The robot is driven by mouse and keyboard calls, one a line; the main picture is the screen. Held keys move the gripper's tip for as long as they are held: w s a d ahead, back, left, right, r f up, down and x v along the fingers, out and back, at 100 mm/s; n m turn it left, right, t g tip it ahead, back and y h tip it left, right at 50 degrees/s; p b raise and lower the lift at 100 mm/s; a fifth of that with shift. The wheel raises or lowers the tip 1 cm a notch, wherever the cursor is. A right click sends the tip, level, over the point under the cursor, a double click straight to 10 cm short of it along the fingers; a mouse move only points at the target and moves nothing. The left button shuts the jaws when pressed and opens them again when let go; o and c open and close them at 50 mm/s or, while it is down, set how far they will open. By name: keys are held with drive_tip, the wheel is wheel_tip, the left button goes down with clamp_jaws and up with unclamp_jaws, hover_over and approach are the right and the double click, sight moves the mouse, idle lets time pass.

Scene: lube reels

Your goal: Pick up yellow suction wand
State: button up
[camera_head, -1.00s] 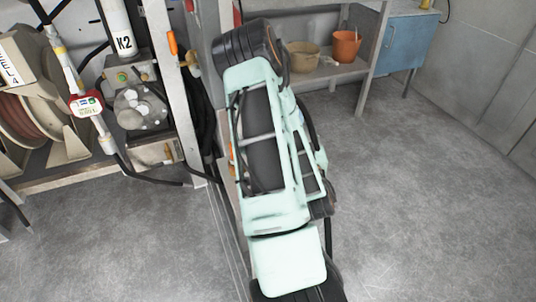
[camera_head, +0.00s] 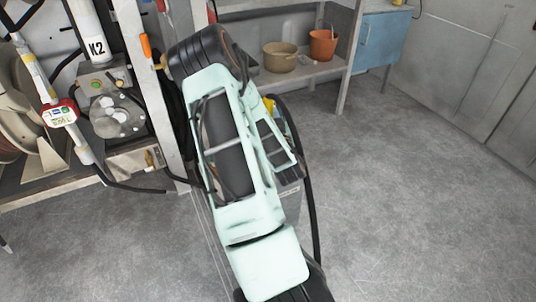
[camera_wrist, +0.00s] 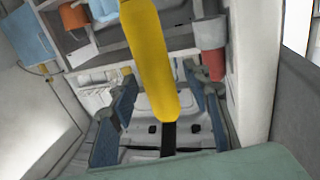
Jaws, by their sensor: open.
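The yellow suction wand (camera_wrist: 152,60) fills the upper middle of the wrist view. It runs down from the top edge to a rounded end, with a black strip below it. My gripper (camera_wrist: 160,80) is open, with a dark blue finger on each side of the wand. The wand appears between the fingers or in front of them; I cannot tell its depth, and I see no contact. In the head view my arm hides the gripper, and only a small yellow patch (camera_head: 269,103) shows beside the arm, possibly the wand.
A rack with a reel and a white K2 cylinder (camera_head: 91,32) stands at the left. A tan pot (camera_head: 279,58) and an orange bucket (camera_head: 323,45) sit on a shelf behind. A blue cabinet (camera_head: 382,42) is at the right. The right floor is clear.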

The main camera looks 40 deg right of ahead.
drive_tip(key=shift+c, duration=0.6)
clamp_jaws()
wheel_tip(320, 180, up, 10)
drive_tip(key=p, duration=0.3)
drive_tip(key=shift+f, duration=0.15)
drive_tip(key=shift+r, duration=0.2)
